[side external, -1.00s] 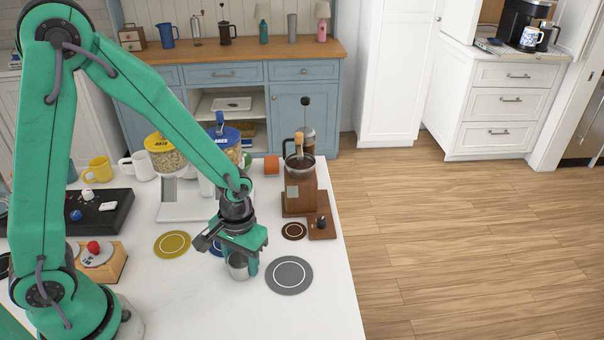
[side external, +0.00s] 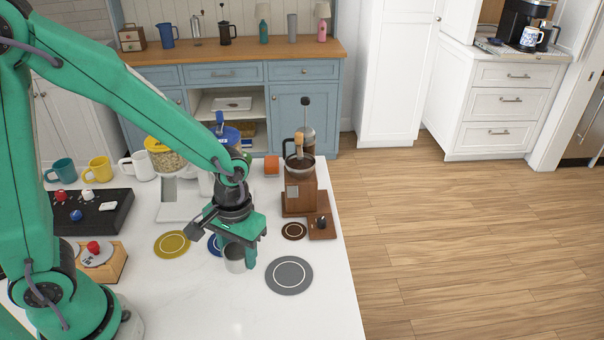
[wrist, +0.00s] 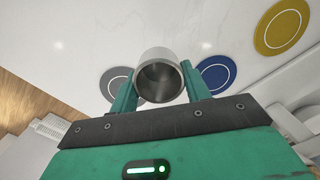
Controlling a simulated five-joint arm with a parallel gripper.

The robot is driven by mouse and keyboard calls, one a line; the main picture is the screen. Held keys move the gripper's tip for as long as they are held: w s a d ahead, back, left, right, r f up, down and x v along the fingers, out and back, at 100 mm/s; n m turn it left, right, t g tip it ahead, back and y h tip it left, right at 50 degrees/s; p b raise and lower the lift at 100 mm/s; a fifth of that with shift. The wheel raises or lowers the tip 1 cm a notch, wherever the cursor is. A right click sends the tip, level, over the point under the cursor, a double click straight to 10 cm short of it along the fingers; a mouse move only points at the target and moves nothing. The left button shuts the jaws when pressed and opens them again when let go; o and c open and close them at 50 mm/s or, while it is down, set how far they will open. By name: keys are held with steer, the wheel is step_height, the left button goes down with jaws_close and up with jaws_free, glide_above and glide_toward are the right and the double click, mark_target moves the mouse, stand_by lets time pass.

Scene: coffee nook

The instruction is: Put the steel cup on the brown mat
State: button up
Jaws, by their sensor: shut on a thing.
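The steel cup (side external: 234,260) is upright, held between the fingers of my gripper (side external: 240,254), near the blue and grey mats. In the wrist view the open mouth of the cup (wrist: 160,75) shows between the two green fingers of my gripper (wrist: 159,84). I cannot tell how high its base is above the counter. The brown mat (side external: 293,231) is small and round with a pale ring. It lies empty, to the right of and farther back than my gripper, in front of the wooden grinder. I do not make it out in the wrist view.
A grey mat (side external: 289,275) lies right of the cup. A blue mat (side external: 214,244), partly hidden, and a yellow mat (side external: 171,244) lie left. The tall wooden grinder (side external: 300,190) stands behind the brown mat. Lidded jars (side external: 165,160) and mugs (side external: 99,170) stand at the back.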

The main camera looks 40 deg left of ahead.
steer(key=s+d+r, duration=0.5)
steer(key=s+d, duration=0.1)
steer(key=d, duration=0.1)
steer(key=shift+s+r, duration=0.4)
steer(key=shift+w, duration=0.15)
stand_by(0.4)
steer(key=w+d+m, duration=0.1)
steer(key=w+m, duration=1.5)
steer(key=m, duration=0.7)
steer(key=shift+w+d+r+t, duration=0.15)
steer(key=shift+w+r+t, duration=0.05)
steer(key=shift+r+t, duration=0.1)
steer(key=shift+f, duration=0.1)
glide_above(295, 231)
step_height(295, 231, down, 7)
steer(key=shift+r, duration=0.1)
steer(key=shift+f, duration=2.05)
